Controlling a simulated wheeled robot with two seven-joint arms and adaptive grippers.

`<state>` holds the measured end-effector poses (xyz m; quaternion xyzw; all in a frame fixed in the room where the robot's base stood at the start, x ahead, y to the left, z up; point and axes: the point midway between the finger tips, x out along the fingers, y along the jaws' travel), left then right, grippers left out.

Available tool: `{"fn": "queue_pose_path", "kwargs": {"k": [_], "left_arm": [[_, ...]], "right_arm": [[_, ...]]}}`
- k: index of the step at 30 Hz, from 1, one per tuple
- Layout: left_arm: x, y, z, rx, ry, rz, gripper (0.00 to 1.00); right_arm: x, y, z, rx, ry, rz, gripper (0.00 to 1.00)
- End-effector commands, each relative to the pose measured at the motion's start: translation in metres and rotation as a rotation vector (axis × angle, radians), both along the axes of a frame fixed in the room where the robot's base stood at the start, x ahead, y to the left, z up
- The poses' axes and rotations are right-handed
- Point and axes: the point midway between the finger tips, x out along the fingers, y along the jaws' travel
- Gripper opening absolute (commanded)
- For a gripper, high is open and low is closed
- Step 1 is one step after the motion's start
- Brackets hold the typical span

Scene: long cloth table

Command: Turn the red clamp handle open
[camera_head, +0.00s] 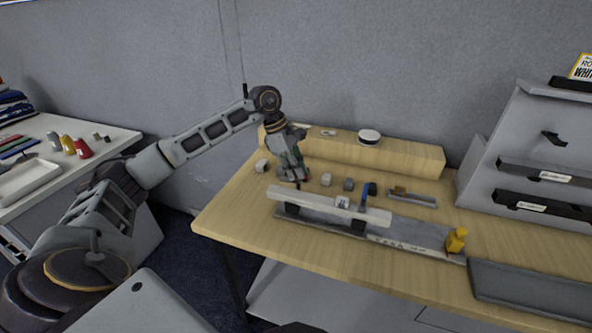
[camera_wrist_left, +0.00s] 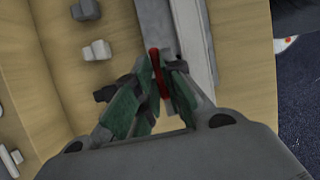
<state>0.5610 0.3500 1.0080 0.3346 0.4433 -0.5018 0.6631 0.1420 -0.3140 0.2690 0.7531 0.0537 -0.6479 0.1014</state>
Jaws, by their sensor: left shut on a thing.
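The red clamp handle (camera_wrist_left: 157,72) is a narrow red bar, seen in the left wrist view between the green-padded fingers of my left gripper (camera_wrist_left: 162,66). The gripper is shut on it. In the head view my left gripper (camera_head: 297,178) points down at the left end of the grey clamp fixture (camera_head: 412,241), and the red handle cannot be made out there. A long white bar (camera_head: 312,202) lies on the fixture. A blue handle (camera_head: 364,195) stands upright near the bar's right end. My right gripper is not in view.
Small grey blocks (camera_head: 348,184) stand behind the fixture. A wooden shelf (camera_head: 400,158) with a white round object (camera_head: 369,136) is farther back. A yellow piece (camera_head: 456,240) is at the fixture's right end, by a dark tray (camera_head: 530,290). A grey rack (camera_head: 520,150) stands at right.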

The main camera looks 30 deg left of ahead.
Motion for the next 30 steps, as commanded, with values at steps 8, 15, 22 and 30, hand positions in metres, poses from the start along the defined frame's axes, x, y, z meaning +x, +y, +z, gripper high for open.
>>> {"fn": "queue_pose_path", "kwargs": {"k": [8, 15, 22, 30], "left_arm": [[0.0011, 0.0007, 0.0008, 0.001, -0.003, -0.052, 0.0], [0.0011, 0.0008, 0.0008, 0.002, -0.003, -0.056, 0.0], [0.001, 0.0007, 0.0008, 0.002, -0.003, -0.056, 0.21], [0.0007, 0.0004, 0.0002, 0.0, -0.001, -0.056, 0.32]], "right_arm": [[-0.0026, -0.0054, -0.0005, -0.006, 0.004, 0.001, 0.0], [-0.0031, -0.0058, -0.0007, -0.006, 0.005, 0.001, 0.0], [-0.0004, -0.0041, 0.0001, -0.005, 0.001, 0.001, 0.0], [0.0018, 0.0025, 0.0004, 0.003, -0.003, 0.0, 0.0]]}}
